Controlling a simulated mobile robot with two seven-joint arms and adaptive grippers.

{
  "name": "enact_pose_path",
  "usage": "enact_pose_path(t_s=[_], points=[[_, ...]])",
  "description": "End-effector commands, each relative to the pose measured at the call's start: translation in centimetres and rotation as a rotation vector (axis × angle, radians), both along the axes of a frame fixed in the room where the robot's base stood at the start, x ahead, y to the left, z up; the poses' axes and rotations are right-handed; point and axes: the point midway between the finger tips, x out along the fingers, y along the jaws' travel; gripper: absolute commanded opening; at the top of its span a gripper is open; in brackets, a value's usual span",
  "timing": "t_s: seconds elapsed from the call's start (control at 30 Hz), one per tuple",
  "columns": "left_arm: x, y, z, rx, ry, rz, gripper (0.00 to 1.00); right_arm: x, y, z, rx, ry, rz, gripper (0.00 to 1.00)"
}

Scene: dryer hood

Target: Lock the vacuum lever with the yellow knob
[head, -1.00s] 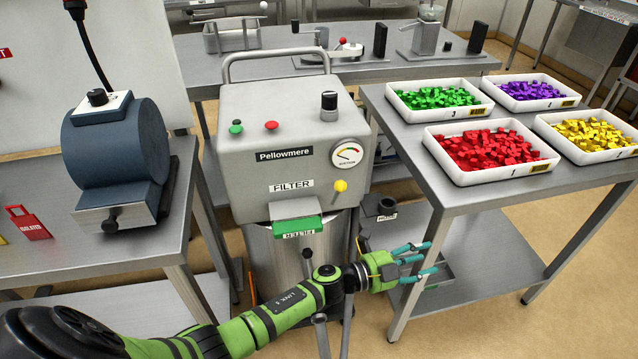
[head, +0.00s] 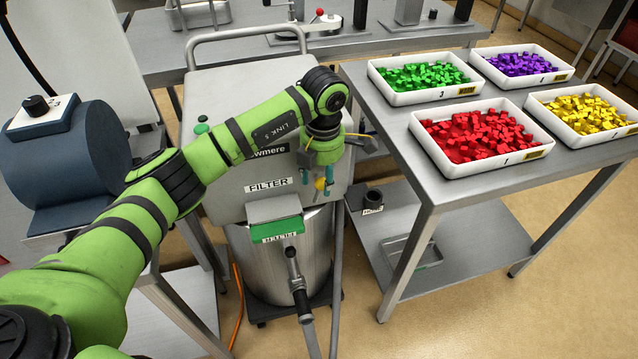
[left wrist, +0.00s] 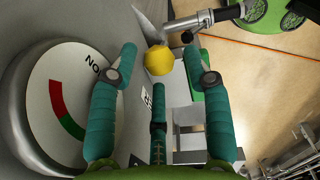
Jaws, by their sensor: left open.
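The yellow knob (head: 320,184) is on the front of the grey vacuum unit (head: 225,195), right of the FILTER label. My left gripper (head: 328,178) is open at the knob, its teal fingers partly covering it in the head view. In the left wrist view the yellow knob (left wrist: 159,60) shows between the two open fingertips (left wrist: 161,52), with a gap to each side. I cannot tell how deep it sits between them. The lever behind the knob is mostly hidden. My right gripper is not in view.
The round gauge (left wrist: 65,105) is close to the left finger. A green-fronted filter drawer (head: 277,231) is below the knob. A black-handled wand (head: 297,285) stands in front. A table with bins of coloured pieces (head: 448,182) is at the right.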

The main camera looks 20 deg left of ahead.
Motion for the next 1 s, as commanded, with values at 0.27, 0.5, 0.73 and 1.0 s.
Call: enact_pose_path(t_s=[0.27, 0.5, 0.73, 1.0], points=[[0.1, 0.1, -3.6, -0.004, 0.002, 0.002, 0.49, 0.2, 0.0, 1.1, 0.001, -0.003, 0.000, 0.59], [0.2, 0.1, -4.3, -0.004, 0.000, 0.000, 0.49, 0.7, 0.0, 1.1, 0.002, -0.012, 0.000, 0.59], [0.2, 0.1, -4.3, -0.004, 0.000, 0.001, 0.05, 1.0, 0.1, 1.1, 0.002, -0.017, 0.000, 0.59], [0.1, 0.1, -4.3, -0.004, 0.001, 0.000, 0.00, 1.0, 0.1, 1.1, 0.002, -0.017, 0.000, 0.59]])
